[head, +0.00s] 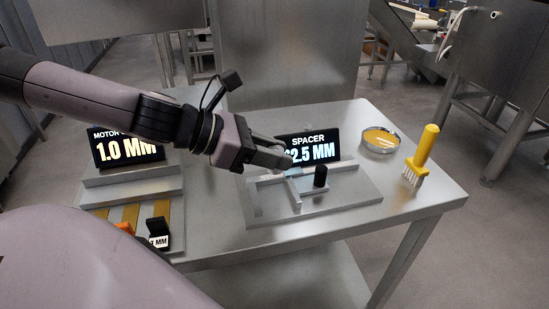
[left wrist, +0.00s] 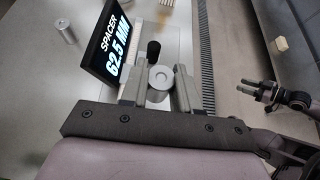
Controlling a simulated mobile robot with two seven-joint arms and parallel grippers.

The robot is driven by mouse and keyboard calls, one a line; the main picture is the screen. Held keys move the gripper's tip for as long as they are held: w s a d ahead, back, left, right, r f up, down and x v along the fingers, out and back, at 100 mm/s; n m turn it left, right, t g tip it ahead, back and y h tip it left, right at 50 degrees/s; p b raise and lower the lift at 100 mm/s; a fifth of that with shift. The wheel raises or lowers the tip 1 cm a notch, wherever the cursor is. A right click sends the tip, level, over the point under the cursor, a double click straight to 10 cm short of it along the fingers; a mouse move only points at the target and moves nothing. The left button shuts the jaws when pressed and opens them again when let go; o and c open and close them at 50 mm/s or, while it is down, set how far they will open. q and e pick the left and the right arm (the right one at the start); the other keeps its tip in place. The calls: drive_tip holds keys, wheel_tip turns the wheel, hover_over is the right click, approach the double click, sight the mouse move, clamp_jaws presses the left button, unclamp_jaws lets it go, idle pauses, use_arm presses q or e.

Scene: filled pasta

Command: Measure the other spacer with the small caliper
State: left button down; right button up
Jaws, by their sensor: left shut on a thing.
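The small caliper (head: 340,200) is a grey metal plate with a rail, jaws and a black knob (head: 320,176). Its black display (head: 318,148) reads SPACER 62.5 MM and also shows in the left wrist view (left wrist: 112,45). My left gripper (head: 283,160) is over the caliper, beside the display. In the left wrist view it is shut on a grey cylindrical spacer (left wrist: 158,84), just in front of the knob. I cannot tell whether the spacer touches the jaws. Another grey cylinder (left wrist: 65,31) stands behind the display. My right gripper (left wrist: 268,93) is small at the right.
A second display (head: 122,150) reading 1.0 MM stands on a gauge at the left, partly behind my arm. A dish with amber contents (head: 381,140) and a yellow-handled brush (head: 423,150) stand at the right. The table's right front corner (head: 430,204) is clear.

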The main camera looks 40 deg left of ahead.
sight(273, 173)
use_arm(q)
wheel_tip(273, 173, down, 5)
drive_tip(key=b, duration=0.4)
drive_tip(key=shift+r, duration=0.1)
drive_tip(key=shift+f+b, duration=0.65)
drive_tip(key=shift+f, duration=0.2)
use_arm(e)
drive_tip(key=shift+w+a+f, duration=0.15)
drive_tip(key=shift+w+f, duration=0.05)
drive_tip(key=shift+f, duration=0.4)
drive_tip(key=shift+w+a+f, duration=0.15)
drive_tip(key=shift+w+f, duration=0.05)
drive_tip(key=shift+f, duration=0.35)
drive_tip(key=shift+w+a+f, duration=0.15)
drive_tip(key=shift+w+f, duration=0.05)
drive_tip(key=shift+f, duration=0.4)
use_arm(q)
drive_tip(key=shift+f+b, duration=0.55)
use_arm(e)
drive_tip(key=shift+f, duration=0.5)
use_arm(q)
drive_tip(key=c, duration=0.8)
unclamp_jaws()
drive_tip(key=shift+o, duration=0.2)
drive_tip(key=shift+r, duration=0.1)
use_arm(e)
drive_tip(key=shift+r, duration=0.1)
